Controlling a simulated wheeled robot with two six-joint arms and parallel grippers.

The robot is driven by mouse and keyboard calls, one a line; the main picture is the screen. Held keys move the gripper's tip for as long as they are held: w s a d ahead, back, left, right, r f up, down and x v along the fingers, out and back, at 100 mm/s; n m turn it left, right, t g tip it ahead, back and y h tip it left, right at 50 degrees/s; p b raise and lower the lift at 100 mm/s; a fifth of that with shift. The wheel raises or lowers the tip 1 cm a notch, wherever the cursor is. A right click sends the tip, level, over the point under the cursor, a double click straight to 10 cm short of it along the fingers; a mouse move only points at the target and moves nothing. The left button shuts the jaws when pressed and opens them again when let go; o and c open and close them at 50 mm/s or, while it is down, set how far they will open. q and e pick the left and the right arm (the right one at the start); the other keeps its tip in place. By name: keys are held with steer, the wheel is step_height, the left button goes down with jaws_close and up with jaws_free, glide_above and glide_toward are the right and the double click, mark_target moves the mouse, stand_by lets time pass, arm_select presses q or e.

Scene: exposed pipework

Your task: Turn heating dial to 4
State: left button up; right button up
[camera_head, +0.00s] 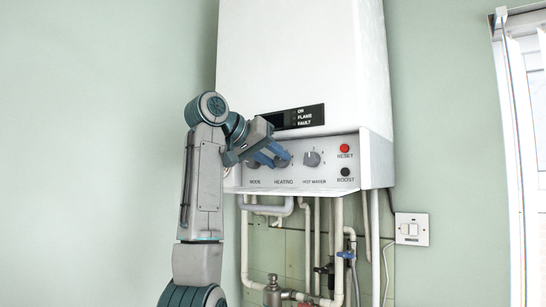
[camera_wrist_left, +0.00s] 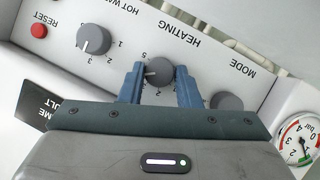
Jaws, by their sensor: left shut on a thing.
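The heating dial (camera_wrist_left: 159,72) is a round grey knob on the boiler's white control panel, above the word HEATING in the head view (camera_head: 284,161). My left gripper (camera_wrist_left: 160,80) has its two blue fingers on either side of the dial and is shut on it. In the wrist view, which is upside down, a pale pointer mark shows on the dial's left side. The fingers hide some of the numbers, so I cannot read the exact setting. In the head view the left gripper (camera_head: 272,158) partly covers the dial. My right gripper is not in view.
The hot water dial (camera_head: 312,159) and the mode dial (camera_wrist_left: 227,101) flank the heating dial closely. A red reset button (camera_head: 344,148) and a black boost button (camera_head: 345,172) sit to the right. A pressure gauge (camera_wrist_left: 298,139) shows in the wrist view. Pipes (camera_head: 338,235) run below the boiler.

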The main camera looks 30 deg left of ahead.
arm_select(q)
steer(key=shift+r+m+y, duration=0.15)
steer(key=shift+m+y, duration=0.45)
steer(key=shift+m, duration=0.1)
steer(key=o, duration=1)
steer(key=shift+c, duration=0.2)
steer(key=shift+s, duration=0.1)
